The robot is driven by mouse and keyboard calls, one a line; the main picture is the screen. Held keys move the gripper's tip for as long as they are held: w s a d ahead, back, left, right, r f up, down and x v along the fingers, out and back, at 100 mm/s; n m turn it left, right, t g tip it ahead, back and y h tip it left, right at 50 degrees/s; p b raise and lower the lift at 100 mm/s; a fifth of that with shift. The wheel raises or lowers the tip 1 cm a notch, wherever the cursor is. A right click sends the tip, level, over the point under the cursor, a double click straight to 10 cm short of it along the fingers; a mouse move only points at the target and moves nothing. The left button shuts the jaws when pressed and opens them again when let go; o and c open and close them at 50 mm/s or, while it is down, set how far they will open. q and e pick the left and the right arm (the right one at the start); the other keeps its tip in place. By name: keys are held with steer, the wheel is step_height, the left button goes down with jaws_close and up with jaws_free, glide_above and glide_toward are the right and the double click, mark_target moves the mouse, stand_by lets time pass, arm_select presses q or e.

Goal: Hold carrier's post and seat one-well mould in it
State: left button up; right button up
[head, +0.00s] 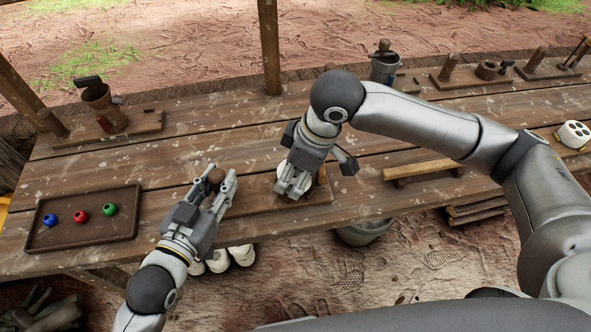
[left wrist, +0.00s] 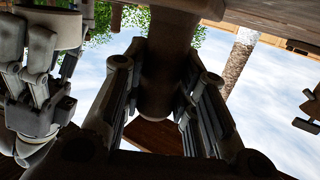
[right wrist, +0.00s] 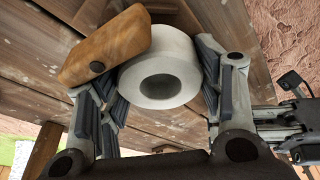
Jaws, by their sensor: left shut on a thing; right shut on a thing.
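The carrier's board (head: 262,203) lies along the table's front edge, with its brown post (head: 216,175) upright at the left end. My left gripper (head: 220,176) is shut around the post, which shows dark between the fingers in the left wrist view (left wrist: 160,75). My right gripper (head: 291,190) points down over the board's right part, shut on the white one-well mould (right wrist: 165,78). The mould's round well faces the right wrist camera. In the head view the gripper mostly hides it. I cannot tell whether it touches or sits in the carrier.
An orange-brown wooden piece (right wrist: 105,45) with a dark peg lies beside the mould. A tray (head: 84,236) with blue, red and green balls stands left. A wooden bar (head: 422,168) lies right. A white several-well mould (head: 572,134) stands far right. Other stands line the back.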

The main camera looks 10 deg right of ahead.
steer(key=shift+r, duration=1.85)
steer(key=shift+r, duration=0.1)
steer(key=shift+r, duration=1.9)
arm_select(q)
steer(key=o, duration=1.1)
steer(key=shift+s, duration=0.1)
steer(key=v, duration=1.1)
steer(key=shift+s+a, duration=0.25)
steer(key=shift+s, duration=0.1)
